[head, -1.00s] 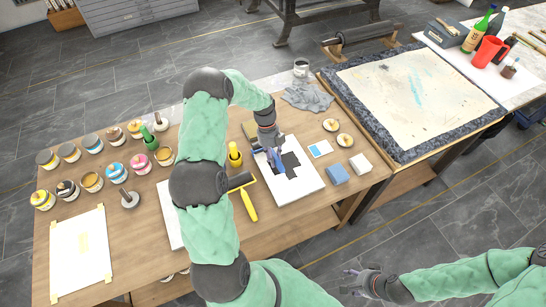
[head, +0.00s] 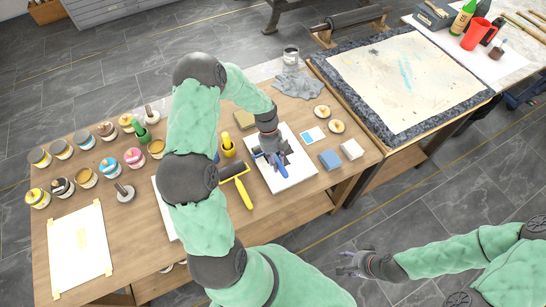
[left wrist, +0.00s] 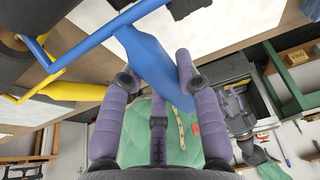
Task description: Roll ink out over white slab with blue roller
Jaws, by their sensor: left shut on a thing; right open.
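My left gripper (head: 270,150) is shut on the handle of the blue roller (head: 280,168), low over the white slab (head: 301,172). The blue handle (left wrist: 153,65) sits between the fingers in the left wrist view, with the roller's dark cylinder (left wrist: 22,58) at upper left. Black ink (head: 287,150) shows on the slab beside the gripper, which partly hides it. I cannot tell whether the cylinder touches the slab. My right gripper (head: 348,264) is open and empty, off the table's front edge.
A yellow-handled roller (head: 243,190) lies left of the slab. A blue block (head: 330,159) and a white block (head: 351,149) lie to its right. Several ink tins stand at the left. A grey cloth (head: 297,86) lies behind, and a press bed (head: 405,80) is at the right.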

